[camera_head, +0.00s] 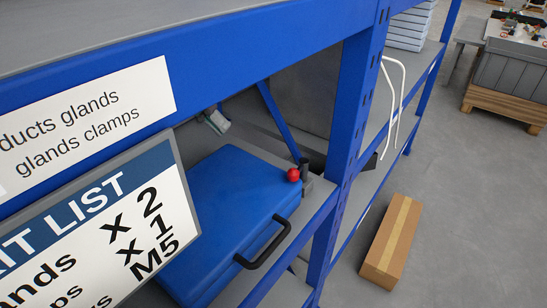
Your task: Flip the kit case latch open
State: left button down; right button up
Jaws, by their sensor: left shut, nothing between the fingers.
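The kit case (215,215) is a blue box lying on a shelf, with its left part hidden behind a sign board. A black handle (263,243) is on its front side. A red ball knob (293,175) shows at the case's far right corner, and I take it for part of the latch; whether the latch is open cannot be told. My left gripper (217,123) shows only as a small grey piece under the upper shelf beam, mostly hidden. It is shut and empty, apart from the knob and to its left. My right gripper is not in view.
The blue shelf beam (240,62) and the kit list sign (105,230) block much of the near left. A blue post (352,110) stands right of the case. A dark cylinder (305,166) is beside the knob. A cardboard box (391,240) lies on the floor.

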aim_at(289, 178)
pick_arm(q)
jog(key=x, duration=0.9)
jog(key=shift+s+d+f+p, duration=0.1)
jog(key=shift+d+f+p, duration=0.15)
jog(key=shift+p, duration=0.1)
jog(key=d, duration=0.1)
jog(key=s+d, duration=0.1)
jog(key=d, duration=0.1)
jog(key=shift+d+f+p, duration=0.15)
jog(key=shift+p, duration=0.2)
jog(key=shift+s+d, duration=0.1)
jog(key=shift+d, duration=0.3)
jog(key=shift+f, duration=0.1)
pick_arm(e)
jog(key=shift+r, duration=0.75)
